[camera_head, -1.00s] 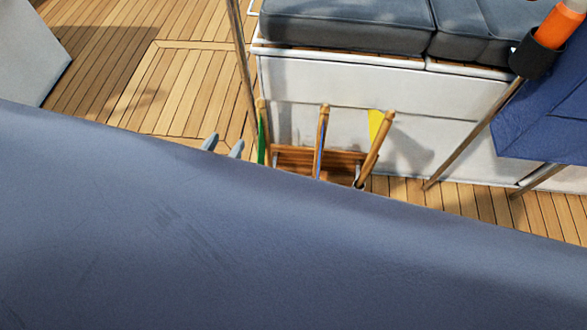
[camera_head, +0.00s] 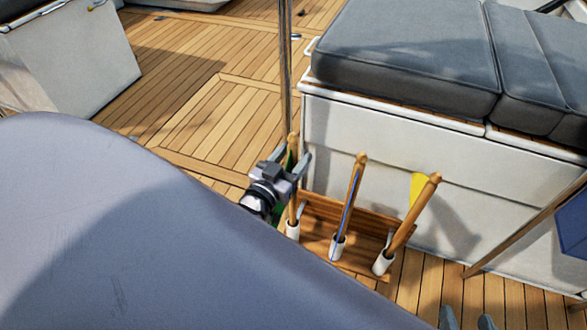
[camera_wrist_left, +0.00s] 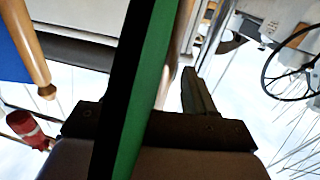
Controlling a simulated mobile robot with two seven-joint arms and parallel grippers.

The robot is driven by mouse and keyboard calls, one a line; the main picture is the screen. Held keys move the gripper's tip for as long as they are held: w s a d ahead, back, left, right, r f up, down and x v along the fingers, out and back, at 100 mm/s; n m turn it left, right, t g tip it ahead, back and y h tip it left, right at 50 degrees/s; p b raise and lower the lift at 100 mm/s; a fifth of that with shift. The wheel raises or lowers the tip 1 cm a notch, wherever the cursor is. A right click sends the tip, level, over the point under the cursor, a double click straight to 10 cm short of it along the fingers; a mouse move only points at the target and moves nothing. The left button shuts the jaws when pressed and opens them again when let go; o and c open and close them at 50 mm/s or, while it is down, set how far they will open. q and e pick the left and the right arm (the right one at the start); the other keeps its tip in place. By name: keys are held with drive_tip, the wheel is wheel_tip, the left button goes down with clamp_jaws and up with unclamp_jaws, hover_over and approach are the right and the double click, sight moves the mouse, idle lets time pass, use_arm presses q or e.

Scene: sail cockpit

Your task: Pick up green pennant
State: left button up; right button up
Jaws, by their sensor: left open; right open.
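The green pennant (camera_head: 291,160) is rolled on a wooden stick that stands in the leftmost white cup of a wooden rack (camera_head: 352,218). My left gripper (camera_head: 292,162) is open at the upper part of this stick, which appears to be between its fingers. In the left wrist view the green pennant (camera_wrist_left: 145,90) runs as a green and dark band across the gripper. One finger shows to its right; the other is hidden. My right gripper (camera_head: 467,320) is open and empty at the bottom edge, only its fingertips showing.
A blue pennant (camera_head: 350,200) and a yellow pennant (camera_head: 417,187) stand on sticks in the same rack. A metal pole (camera_head: 285,70) rises just behind the green one. A white bench (camera_head: 400,140) with grey cushions (camera_head: 400,60) is behind. Teak deck (camera_head: 190,90) is clear at left.

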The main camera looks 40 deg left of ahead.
use_arm(q)
drive_tip(key=shift+w, duration=1.1)
clamp_jaws()
drive_tip(key=shift+r, duration=0.1)
